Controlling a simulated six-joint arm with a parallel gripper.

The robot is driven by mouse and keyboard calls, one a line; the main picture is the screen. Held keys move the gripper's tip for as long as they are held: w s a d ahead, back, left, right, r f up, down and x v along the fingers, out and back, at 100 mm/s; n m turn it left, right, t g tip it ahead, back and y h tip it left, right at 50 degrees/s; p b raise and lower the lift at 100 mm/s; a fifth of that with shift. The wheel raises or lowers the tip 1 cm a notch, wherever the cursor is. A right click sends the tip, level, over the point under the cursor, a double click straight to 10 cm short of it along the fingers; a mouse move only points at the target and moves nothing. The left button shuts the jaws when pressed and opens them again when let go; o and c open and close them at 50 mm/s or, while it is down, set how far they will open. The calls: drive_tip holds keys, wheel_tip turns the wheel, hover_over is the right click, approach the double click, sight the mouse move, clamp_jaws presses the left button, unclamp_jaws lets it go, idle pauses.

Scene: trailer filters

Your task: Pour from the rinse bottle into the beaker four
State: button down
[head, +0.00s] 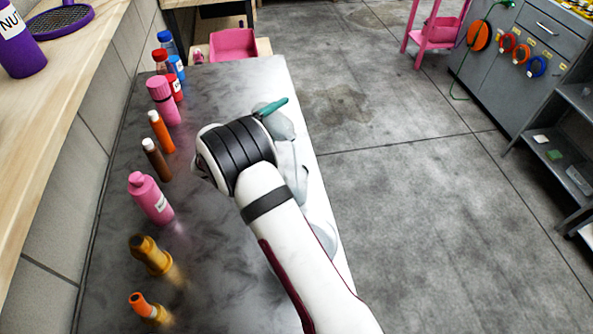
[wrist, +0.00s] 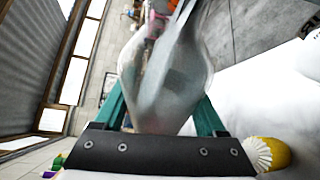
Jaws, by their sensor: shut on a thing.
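My gripper (wrist: 160,112), with teal fingers, is shut on a translucent, pale bottle, which I take to be the rinse bottle (wrist: 165,80). In the head view one teal finger of my gripper (head: 270,106) shows beyond the wrist, at the right edge of the counter. The bottle (head: 281,126) is partly hidden behind my arm and looks tilted. Clear, pale shapes (head: 322,238) show beside my forearm along the counter's edge. They could be beakers, but my arm hides much of them, and I cannot tell which is beaker four or whether any liquid flows.
The grey counter (head: 215,95) has a row of bottles along its left side, including a pink bottle (head: 150,198), a brown one (head: 156,158) and an amber one (head: 150,255). A pink bin (head: 233,44) lies beyond the far end. Open floor (head: 400,200) is to the right.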

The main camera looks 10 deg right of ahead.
drive_tip(key=shift+s+f+m+t, duration=0.15)
drive_tip(key=shift+f+m+t, duration=0.15)
drive_tip(key=shift+f+m, duration=0.15)
idle(0.9)
drive_tip(key=shift+d+m+t+h+p, duration=0.1)
drive_tip(key=shift+m+t+h+p, duration=0.2)
drive_tip(key=shift+m+p, duration=0.7)
idle(2.9)
